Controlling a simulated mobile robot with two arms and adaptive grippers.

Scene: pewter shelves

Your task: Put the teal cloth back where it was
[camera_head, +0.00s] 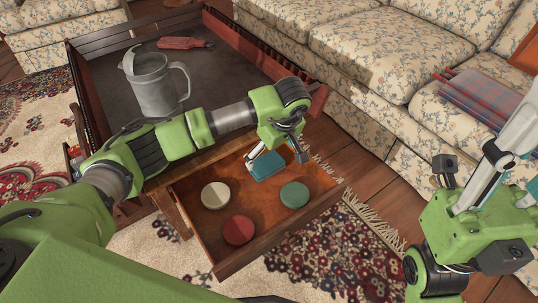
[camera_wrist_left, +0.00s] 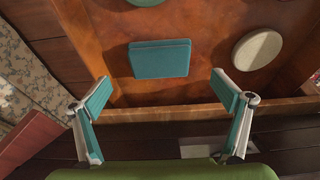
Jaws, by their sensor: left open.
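The teal cloth (camera_head: 267,166) is a folded flat rectangle. It lies in the open wooden drawer (camera_head: 188,205), near the drawer's back. The left wrist view shows the whole cloth (camera_wrist_left: 160,59) on the brown drawer floor, with nothing touching it. My left gripper (camera_head: 276,152) points down over the back of the drawer. Its fingertips (camera_wrist_left: 165,92) are spread wide and empty, with the cloth ahead of the gap between them. My right gripper (camera_head: 490,190) is at the right edge, partly cut off, and its fingertips do not show clearly.
The drawer also holds a cream disc (camera_head: 215,195), a red disc (camera_head: 238,230) and a green disc (camera_head: 294,194). A floral sofa (camera_head: 370,60) bounds the back right.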

